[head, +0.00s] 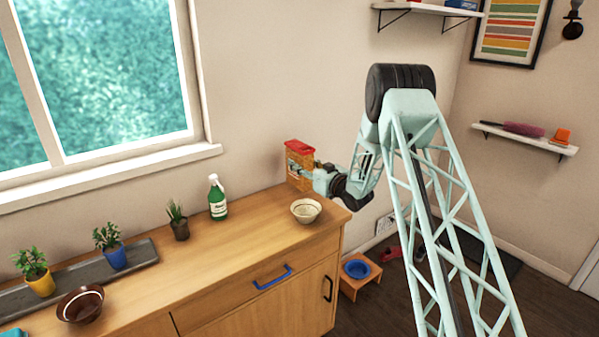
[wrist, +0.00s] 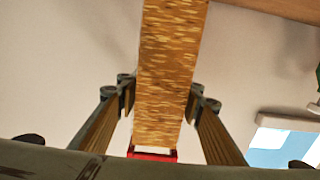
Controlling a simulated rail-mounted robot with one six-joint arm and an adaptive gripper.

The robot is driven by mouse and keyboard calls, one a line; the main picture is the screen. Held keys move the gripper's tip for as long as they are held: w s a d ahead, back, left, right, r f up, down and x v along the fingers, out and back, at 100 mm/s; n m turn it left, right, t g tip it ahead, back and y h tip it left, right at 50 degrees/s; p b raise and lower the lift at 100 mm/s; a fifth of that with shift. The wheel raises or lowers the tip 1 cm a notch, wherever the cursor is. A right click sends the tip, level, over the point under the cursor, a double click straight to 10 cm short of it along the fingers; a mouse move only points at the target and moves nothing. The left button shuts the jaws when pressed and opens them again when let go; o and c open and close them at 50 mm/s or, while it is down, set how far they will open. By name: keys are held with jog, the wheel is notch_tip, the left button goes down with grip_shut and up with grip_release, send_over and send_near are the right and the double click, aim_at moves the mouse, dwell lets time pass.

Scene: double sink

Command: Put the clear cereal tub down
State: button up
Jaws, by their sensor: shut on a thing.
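The clear cereal tub (head: 297,176) is filled with orange-brown cereal and has a red lid. In the head view it is upright near the back wall, at the right end of the wooden counter. My gripper (head: 312,172) is shut on it from the right side. In the wrist view the tub (wrist: 172,70) stands between the two fingers of my gripper (wrist: 163,108), with its red lid at the bottom of the picture. Whether the tub's base touches the counter I cannot tell.
A cream bowl (head: 306,210) sits on the wooden counter (head: 240,235) in front of the tub. The counter between the spray bottle and the bowl is clear.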

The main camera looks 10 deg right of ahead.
jog(key=shift+f+b, duration=0.3)
jog(key=shift+f, duration=1.55)
jog(key=shift+f, duration=0.1)
jog(key=o, duration=1)
jog(key=shift+f, duration=0.1)
jog(key=shift+r, duration=0.2)
jog(key=p+v, duration=0.1)
jog(key=v, duration=1.1)
jog(key=shift+d, duration=0.1)
